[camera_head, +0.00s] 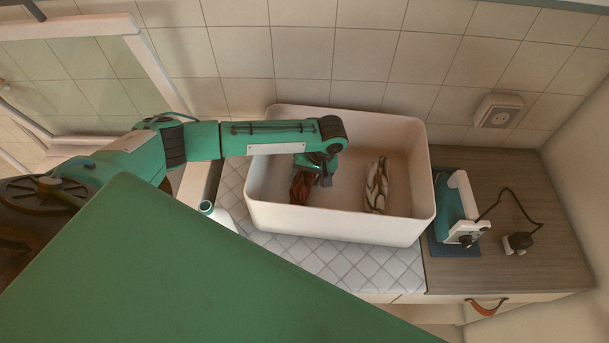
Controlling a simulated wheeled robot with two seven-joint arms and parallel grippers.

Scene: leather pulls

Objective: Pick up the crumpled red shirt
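The crumpled red shirt (300,188) is a small dark red-brown bundle in the left part of a white bin (335,224). My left arm reaches into the bin from the left, and my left gripper (319,176) points down at the shirt's right and upper side. The gripper covers part of the shirt. The fingers are small and dark here, so I cannot tell whether they are open or closed on the cloth. My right gripper is not in view.
A striped light-and-dark cloth (376,186) lies in the bin's right part. The bin stands on a pale quilted cover (355,262). To its right, a teal-and-white iron (456,208) sits on a blue pad, with a corded plug (517,242) nearby. A white bottle (218,214) stands left.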

